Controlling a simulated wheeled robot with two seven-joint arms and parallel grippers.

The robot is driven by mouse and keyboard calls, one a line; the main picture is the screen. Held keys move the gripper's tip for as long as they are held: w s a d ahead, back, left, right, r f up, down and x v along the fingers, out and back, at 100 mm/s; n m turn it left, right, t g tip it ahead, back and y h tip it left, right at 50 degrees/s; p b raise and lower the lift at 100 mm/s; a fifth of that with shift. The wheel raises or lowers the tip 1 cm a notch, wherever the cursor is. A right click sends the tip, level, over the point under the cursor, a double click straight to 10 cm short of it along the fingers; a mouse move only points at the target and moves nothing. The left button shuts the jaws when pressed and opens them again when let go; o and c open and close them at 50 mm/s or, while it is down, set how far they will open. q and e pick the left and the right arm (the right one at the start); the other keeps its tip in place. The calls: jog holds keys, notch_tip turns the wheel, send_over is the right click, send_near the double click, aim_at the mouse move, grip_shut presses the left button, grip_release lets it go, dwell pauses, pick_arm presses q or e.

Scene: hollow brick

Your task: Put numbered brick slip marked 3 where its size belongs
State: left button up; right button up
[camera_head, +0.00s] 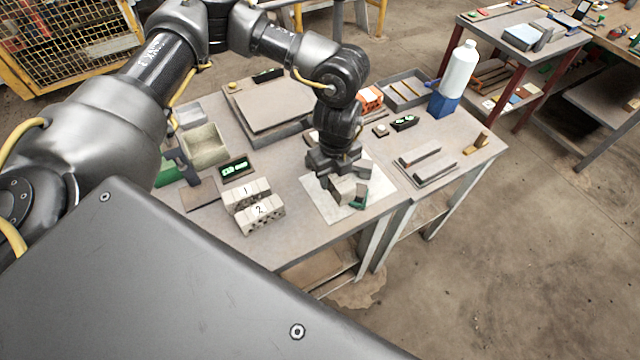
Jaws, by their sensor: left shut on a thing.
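My left gripper (342,176) points down over the right part of the table and is shut on a grey-beige brick slip (343,191). No number can be read on this slip. It is just above or on a pale sheet (316,205); I cannot tell whether it touches. A small dark green piece (360,200) shows at its right side. To the left, a brick slip marked 1 (245,194) and a brick slip marked 2 (261,216) stand side by side, the 2 nearer to me. My right gripper is not in view.
A display with green digits (236,168) and a beige open box (204,146) stand at the left. A large grey tray (270,104) is behind. A grey holder with bars (428,165) lies to the right, near a white bottle (460,70) on a blue base.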

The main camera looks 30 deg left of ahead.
aim_at(319, 197)
pick_arm(q)
jog(key=f, duration=0.1)
jog(key=a+f+b, duration=0.2)
jog(key=shift+s+a+f, duration=0.2)
jog(key=shift+s+f, duration=0.05)
jog(key=shift+f, duration=0.1)
jog(key=shift+a+f, duration=0.15)
jog(key=shift+a, duration=0.05)
jog(key=f+b, duration=0.4)
jog(key=shift+s+a, duration=0.15)
jog(key=shift+a, duration=0.2)
jog(key=shift+r, duration=0.15)
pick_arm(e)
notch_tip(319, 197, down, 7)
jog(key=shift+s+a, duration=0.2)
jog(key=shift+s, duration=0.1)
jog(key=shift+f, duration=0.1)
pick_arm(q)
jog(key=o, duration=1.1)
jog(key=shift+o, duration=0.2)
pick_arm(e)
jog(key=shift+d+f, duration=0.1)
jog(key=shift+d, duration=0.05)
